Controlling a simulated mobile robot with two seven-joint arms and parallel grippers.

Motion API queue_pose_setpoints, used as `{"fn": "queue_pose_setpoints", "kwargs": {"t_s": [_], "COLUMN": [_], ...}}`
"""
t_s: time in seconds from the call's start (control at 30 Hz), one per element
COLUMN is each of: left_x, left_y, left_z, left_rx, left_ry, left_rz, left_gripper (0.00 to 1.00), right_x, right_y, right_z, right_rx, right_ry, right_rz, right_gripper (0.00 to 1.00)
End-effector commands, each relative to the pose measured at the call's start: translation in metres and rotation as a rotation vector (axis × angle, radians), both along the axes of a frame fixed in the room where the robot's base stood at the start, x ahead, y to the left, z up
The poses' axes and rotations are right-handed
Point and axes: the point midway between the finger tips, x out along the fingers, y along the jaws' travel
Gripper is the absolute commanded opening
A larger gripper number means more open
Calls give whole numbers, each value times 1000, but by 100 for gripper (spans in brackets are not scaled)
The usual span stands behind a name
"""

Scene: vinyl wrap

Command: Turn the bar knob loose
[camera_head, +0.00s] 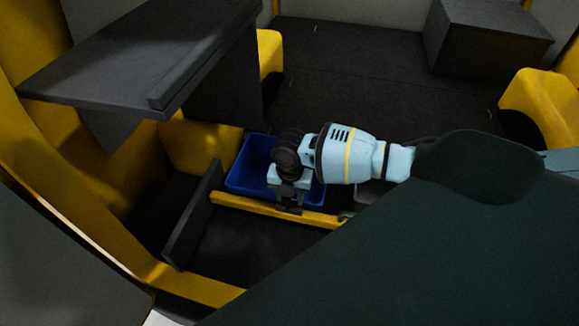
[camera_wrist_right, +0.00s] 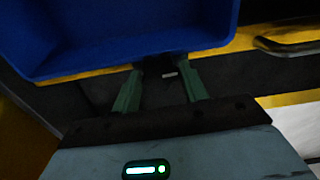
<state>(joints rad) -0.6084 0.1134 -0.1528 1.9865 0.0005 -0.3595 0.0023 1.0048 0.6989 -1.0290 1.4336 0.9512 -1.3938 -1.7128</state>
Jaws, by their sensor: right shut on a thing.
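My right gripper (camera_head: 289,201) reaches down in front of the blue bin, at the yellow bar (camera_head: 240,205). In the right wrist view its two green fingers (camera_wrist_right: 160,68) stand on either side of a small dark block, the bar knob (camera_wrist_right: 158,65), and are shut on it. The knob sits at the yellow bar (camera_wrist_right: 110,72), just below the bin's rim. In the head view the knob is hard to tell apart from the dark fingers. My left gripper is not in view.
The blue bin (camera_head: 237,180) stands right behind the bar. A dark upright panel (camera_head: 192,217) is at its left, and a dark shelf (camera_head: 140,60) hangs at upper left. A dark box (camera_head: 485,40) stands at the back right. The dark floor (camera_head: 345,75) behind is clear.

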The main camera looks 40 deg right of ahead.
Motion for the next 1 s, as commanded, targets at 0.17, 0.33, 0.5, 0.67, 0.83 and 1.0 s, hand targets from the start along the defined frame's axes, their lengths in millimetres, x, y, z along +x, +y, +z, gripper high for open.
{"fn": "queue_pose_setpoints", "kwargs": {"t_s": [0.17, 0.33, 0.5, 0.67, 0.83, 1.0], "left_x": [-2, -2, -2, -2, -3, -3], "left_y": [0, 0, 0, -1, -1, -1], "left_z": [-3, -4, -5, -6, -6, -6], "left_rx": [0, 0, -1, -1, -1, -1], "left_ry": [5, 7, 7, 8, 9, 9], "left_rz": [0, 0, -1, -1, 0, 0], "left_gripper": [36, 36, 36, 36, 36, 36], "right_x": [0, 0, 0, 0, 0, 0], "right_y": [0, 0, 0, 0, 0, 0], "right_z": [-1, -1, 0, 0, 0, 0], "right_rx": [1, 2, 1, 1, 1, 1], "right_ry": [0, 1, 0, 0, -1, -1], "right_rz": [158, 290, 391, 453, 488, 498], "right_gripper": [21, 21, 21, 21, 21, 21]}}
